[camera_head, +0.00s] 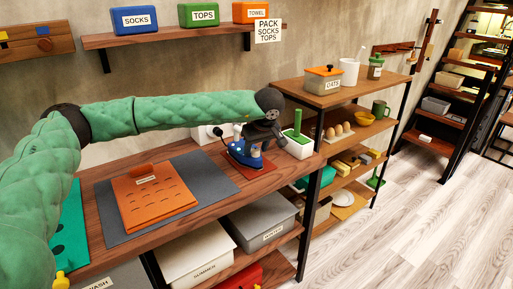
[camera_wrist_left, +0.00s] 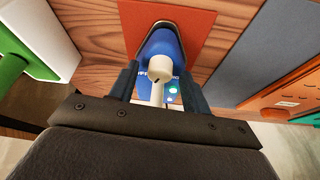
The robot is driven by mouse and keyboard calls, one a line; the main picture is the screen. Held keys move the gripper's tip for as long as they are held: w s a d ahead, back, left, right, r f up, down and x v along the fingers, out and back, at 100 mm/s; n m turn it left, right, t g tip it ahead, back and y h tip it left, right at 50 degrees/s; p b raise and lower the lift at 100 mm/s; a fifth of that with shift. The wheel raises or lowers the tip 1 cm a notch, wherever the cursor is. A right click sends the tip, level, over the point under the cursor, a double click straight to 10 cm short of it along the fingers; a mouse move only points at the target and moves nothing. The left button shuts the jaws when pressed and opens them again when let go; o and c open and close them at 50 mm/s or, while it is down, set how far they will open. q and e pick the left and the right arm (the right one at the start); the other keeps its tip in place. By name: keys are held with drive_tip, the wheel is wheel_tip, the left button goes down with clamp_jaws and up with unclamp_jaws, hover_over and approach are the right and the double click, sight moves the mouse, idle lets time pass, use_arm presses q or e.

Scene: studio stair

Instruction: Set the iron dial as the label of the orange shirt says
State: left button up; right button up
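The blue iron (camera_head: 240,152) stands on a rust-red mat at the back of the wooden counter. In the left wrist view the iron (camera_wrist_left: 166,42) has a cream round dial (camera_wrist_left: 160,66) on a pale stem. My left gripper (camera_head: 262,142) is over the iron; in the wrist view its two dark fingers (camera_wrist_left: 162,92) stand apart on either side of the dial, with gaps showing. The orange shirt (camera_head: 152,200) lies folded on a grey mat, with a small label (camera_head: 146,179) whose writing is too small to read. My right gripper is not in view.
A white box with a green handle (camera_head: 298,143) stands close right of the iron. The grey mat (camera_head: 215,180) lies left of it. A wall shelf (camera_head: 170,34) with labelled bins is above. Lidded bins (camera_head: 195,252) fill the shelf below.

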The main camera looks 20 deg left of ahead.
use_arm(q)
drive_tip(key=c, duration=0.9)
drive_tip(key=shift+w+d+f+n+g+b, duration=0.1)
drive_tip(key=shift+n+g+b, duration=0.2)
drive_tip(key=shift+n+b, duration=0.5)
drive_tip(key=shift+n+g+y, duration=0.4)
drive_tip(key=shift+n, duration=1)
drive_tip(key=o, duration=1)
drive_tip(key=v, duration=0.8)
